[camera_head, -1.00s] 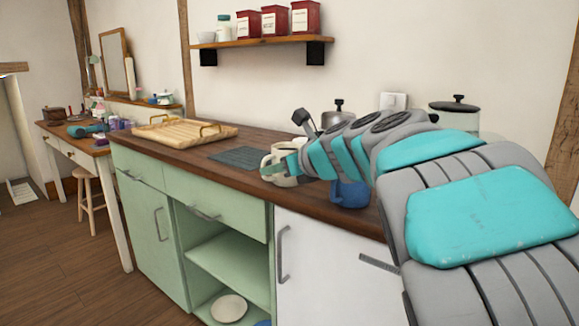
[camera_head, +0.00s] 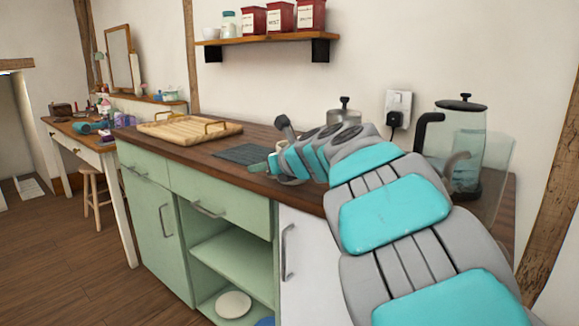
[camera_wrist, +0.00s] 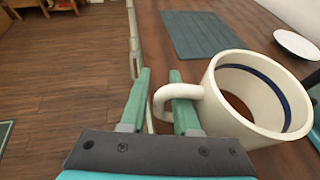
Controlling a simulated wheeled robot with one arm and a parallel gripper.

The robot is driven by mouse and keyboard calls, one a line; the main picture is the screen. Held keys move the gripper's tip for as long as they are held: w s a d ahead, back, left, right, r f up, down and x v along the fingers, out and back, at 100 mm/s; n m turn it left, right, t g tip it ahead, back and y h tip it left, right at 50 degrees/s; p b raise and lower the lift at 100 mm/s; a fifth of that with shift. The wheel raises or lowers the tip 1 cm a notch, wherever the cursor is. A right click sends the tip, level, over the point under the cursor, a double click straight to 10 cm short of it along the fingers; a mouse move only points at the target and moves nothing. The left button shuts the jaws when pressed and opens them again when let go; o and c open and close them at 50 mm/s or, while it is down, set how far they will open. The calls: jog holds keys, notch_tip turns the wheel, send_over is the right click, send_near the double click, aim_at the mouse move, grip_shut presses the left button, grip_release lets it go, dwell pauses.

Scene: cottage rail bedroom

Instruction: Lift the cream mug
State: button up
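The cream mug (camera_wrist: 250,98) stands upright on the wooden counter, at the right of the wrist view, with a dark blue line inside its rim. Its handle (camera_wrist: 166,92) points left toward my gripper (camera_wrist: 160,74). The fingers are apart: the right one reaches into the handle loop and the left one is outside it, with a gap to the handle.
A dark ribbed mat (camera_wrist: 198,34) and a white dish (camera_wrist: 297,44) lie beyond the mug. A wooden tray (camera_head: 172,131) is farther left on the counter (camera_head: 200,154). The counter's front edge is close to the gripper.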

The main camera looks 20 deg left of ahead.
grip_shut()
dwell(1.3)
